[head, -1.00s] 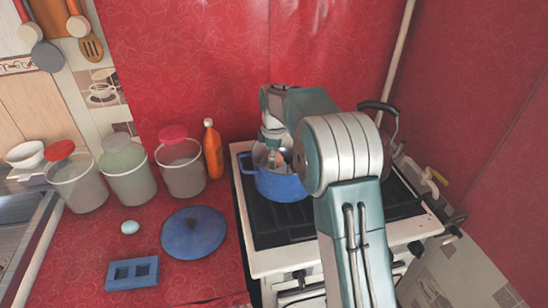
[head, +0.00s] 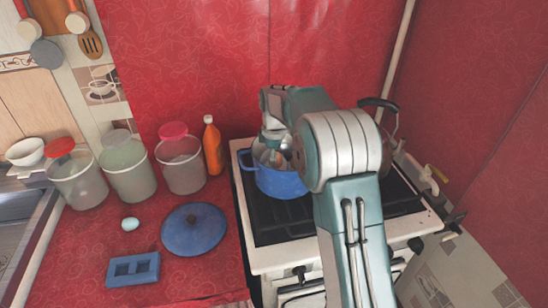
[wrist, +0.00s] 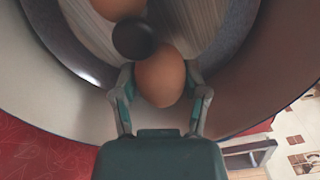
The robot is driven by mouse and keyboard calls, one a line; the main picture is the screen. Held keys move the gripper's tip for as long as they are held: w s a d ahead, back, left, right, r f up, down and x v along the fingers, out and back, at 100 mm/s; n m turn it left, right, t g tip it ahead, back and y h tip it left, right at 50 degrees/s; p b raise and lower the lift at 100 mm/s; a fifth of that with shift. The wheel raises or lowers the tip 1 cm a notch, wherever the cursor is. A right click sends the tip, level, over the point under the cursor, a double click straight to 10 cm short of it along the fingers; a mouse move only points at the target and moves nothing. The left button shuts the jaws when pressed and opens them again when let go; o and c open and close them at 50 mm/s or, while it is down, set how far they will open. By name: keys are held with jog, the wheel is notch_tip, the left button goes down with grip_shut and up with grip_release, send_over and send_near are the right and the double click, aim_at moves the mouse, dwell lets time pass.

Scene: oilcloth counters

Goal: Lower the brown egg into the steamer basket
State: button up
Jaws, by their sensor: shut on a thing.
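The brown egg (wrist: 162,78) is between the two fingers of my gripper (wrist: 160,92), which is shut on it. The steamer basket (wrist: 200,28) shows its ribbed metal leaves and a dark round knob (wrist: 134,38) in the wrist view. The knob covers part of the view near the held egg; I cannot tell whether the egg touches the basket. Another brown egg (wrist: 118,6) lies in the basket at the top edge. The basket is inside the blue pot (head: 281,184) on the stove, and my gripper (head: 273,156) reaches down into the pot, partly hidden by my arm.
A pale blue egg (head: 130,224), a blue lid (head: 194,231) and a blue two-hole holder (head: 133,269) lie on the red counter. Several jars and an orange bottle (head: 212,148) stand behind. A dark-handled kettle (head: 390,116) is partly hidden behind my arm.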

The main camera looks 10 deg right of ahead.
jog(key=shift+f, duration=1.15)
dwell(0.6)
jog(key=o, duration=0.8)
jog(key=shift+r, duration=0.1)
